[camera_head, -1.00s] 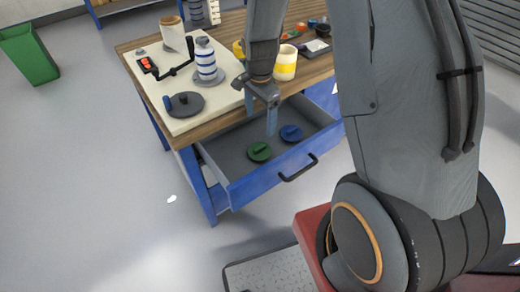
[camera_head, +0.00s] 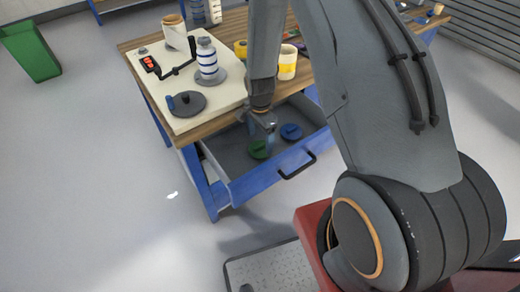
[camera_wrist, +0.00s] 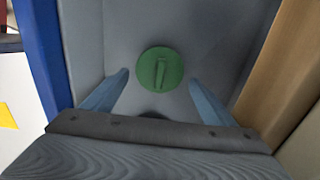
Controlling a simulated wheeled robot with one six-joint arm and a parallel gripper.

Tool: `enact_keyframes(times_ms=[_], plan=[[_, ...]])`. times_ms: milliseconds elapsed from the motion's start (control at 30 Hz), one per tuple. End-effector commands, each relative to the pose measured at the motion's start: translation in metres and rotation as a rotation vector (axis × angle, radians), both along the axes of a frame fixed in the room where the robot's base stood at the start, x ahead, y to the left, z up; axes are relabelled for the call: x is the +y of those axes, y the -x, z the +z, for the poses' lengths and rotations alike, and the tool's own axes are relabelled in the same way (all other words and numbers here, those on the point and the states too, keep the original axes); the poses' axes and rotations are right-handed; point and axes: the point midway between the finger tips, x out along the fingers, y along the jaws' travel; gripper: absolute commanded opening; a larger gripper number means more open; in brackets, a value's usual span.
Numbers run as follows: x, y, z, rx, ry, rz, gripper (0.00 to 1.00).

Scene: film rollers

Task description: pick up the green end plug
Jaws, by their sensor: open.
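The green end plug (camera_head: 259,149) lies flat in the open drawer, a round disc with a raised bar across its middle. It also shows in the wrist view (camera_wrist: 160,69), ahead of and between my fingers. My gripper (camera_head: 263,135) is over the drawer, close above the green plug, and partly covers it in the head view. In the wrist view my gripper's two blue fingers (camera_wrist: 158,90) stand wide apart with nothing between them. I cannot tell the exact height of the fingertips above the plug.
A blue end plug (camera_head: 291,132) lies to the right of the green one in the drawer (camera_head: 226,150). The drawer's blue front (camera_head: 258,177) and the wooden tabletop (camera_head: 217,122) edge flank my gripper. A dark disc with a handle (camera_head: 187,103) lies on the cream board above.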

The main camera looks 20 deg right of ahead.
Motion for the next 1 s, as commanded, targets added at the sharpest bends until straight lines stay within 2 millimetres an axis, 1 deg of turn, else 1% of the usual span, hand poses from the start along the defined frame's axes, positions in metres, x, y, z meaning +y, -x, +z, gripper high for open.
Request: enact_keyframes(times_ms=[200, 333, 500, 700, 867, 900, 1000], plan=[[0.000, 0.002, -0.026, 0.003, 0.000, 0.000, 0.79], [0.000, 0.002, -0.040, 0.003, 0.000, 0.000, 0.79], [0.000, 0.000, -0.047, 0.000, 0.000, 0.000, 0.79], [0.000, 0.000, -0.047, 0.000, 0.000, 0.000, 0.79], [0.000, 0.000, -0.047, 0.001, 0.000, 0.000, 0.52], [0.000, 0.000, -0.047, 0.001, 0.000, 0.000, 0.49], [0.000, 0.000, -0.046, 0.001, 0.000, 0.000, 0.49]])
